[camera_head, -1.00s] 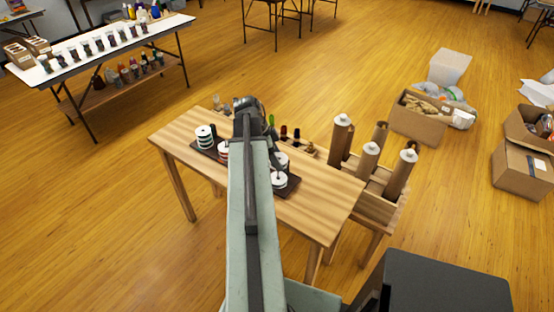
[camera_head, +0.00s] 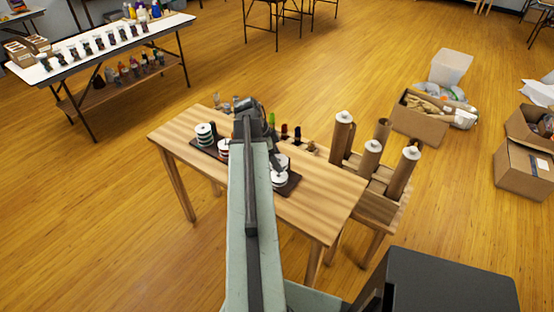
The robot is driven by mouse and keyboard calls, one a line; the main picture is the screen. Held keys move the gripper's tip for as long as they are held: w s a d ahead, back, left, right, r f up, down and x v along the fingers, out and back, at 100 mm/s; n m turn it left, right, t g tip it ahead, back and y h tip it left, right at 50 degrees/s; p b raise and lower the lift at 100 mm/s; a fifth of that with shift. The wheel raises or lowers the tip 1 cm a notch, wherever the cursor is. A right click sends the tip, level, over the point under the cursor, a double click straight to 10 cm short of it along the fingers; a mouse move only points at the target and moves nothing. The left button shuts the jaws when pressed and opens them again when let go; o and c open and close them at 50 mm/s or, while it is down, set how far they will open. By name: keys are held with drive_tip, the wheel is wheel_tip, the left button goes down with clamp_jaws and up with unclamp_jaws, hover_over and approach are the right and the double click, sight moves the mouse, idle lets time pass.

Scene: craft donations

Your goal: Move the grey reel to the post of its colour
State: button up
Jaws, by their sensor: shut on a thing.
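My gripper (camera_head: 247,110) is a dark shape at the far end of my arm, above the back part of the wooden table (camera_head: 310,205). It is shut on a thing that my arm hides. I cannot make out a grey reel. A dark board (camera_head: 205,147) carries a reel with green (camera_head: 204,133), a reel with red (camera_head: 223,149) and pale reels to the right of my arm (camera_head: 279,177). Along the back edge stand small posts: greyish ones (camera_head: 227,108) left of my gripper, a green one (camera_head: 271,120), a dark red one (camera_head: 284,131) and a black one (camera_head: 297,134).
A wooden rack (camera_head: 378,205) with several tall brown rolls (camera_head: 342,135) stands against the table's right end. Cardboard boxes (camera_head: 420,122) lie on the floor at right. The table's front right part is bare. A white-topped table (camera_head: 100,55) stands far left.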

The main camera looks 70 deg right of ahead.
drive_tip(key=shift+f+b, duration=2.4)
drive_tip(key=shift+f, duration=0.25)
drive_tip(key=o, duration=1.4)
drive_tip(key=shift+r, duration=0.15)
drive_tip(key=p+v, duration=0.7)
drive_tip(key=shift+w+r, duration=0.2)
drive_tip(key=shift+r, duration=0.05)
